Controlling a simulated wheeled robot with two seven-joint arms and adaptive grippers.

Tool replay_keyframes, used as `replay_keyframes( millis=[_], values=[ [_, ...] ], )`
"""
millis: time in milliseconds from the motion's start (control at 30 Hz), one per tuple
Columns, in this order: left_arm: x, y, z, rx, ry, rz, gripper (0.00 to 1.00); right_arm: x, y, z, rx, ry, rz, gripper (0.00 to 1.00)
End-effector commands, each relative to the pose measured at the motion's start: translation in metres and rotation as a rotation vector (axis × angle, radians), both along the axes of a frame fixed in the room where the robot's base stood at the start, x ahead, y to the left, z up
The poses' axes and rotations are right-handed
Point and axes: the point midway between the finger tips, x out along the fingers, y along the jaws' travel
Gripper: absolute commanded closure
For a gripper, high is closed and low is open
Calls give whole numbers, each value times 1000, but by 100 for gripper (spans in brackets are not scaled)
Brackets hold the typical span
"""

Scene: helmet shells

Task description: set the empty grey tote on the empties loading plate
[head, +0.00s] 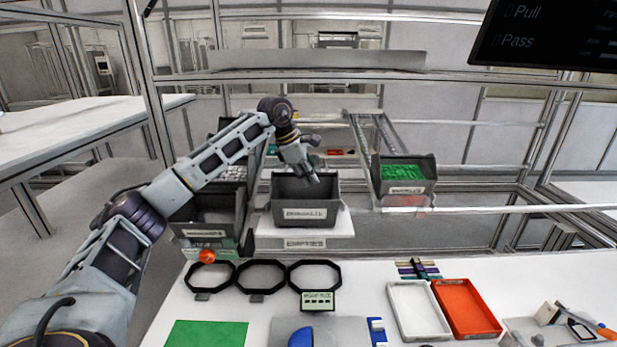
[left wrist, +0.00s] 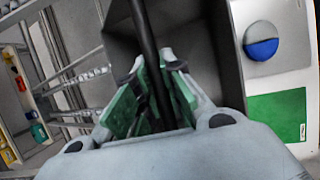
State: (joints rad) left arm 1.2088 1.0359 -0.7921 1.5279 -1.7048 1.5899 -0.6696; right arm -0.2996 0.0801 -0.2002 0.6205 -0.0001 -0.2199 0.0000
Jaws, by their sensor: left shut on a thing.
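The grey tote (head: 305,215), with a pale label on its front, is upright at the middle of the rack. It is over the white empties loading plate (head: 344,226), whose EMPTIES label (head: 305,244) shows below; I cannot tell whether it touches the plate. Its visible inside is empty. My left gripper (head: 314,179) reaches down to the tote and is shut on its wall. In the left wrist view, the green-padded fingers (left wrist: 153,92) pinch the dark wall edge (left wrist: 147,40) of the tote. My right gripper is not in view.
A dark bin (head: 207,215) stands close left of the tote. A bin with green parts (head: 403,172) is on the right lane. The bench in front holds black rings (head: 261,276), a white tray (head: 418,311), an orange tray (head: 466,308) and a green mat (head: 206,333).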

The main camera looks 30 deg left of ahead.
Motion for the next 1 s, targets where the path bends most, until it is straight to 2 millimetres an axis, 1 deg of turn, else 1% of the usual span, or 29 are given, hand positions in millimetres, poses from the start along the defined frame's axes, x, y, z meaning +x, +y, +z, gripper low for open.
replay_keyframes(
  millis=[800,833,1000],
  values=[
    [0,0,-9,0,-1,0,100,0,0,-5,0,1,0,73],
    [0,0,-9,0,-1,0,87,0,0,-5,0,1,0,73],
    [0,0,-9,0,-1,0,65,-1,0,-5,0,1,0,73]
  ],
)
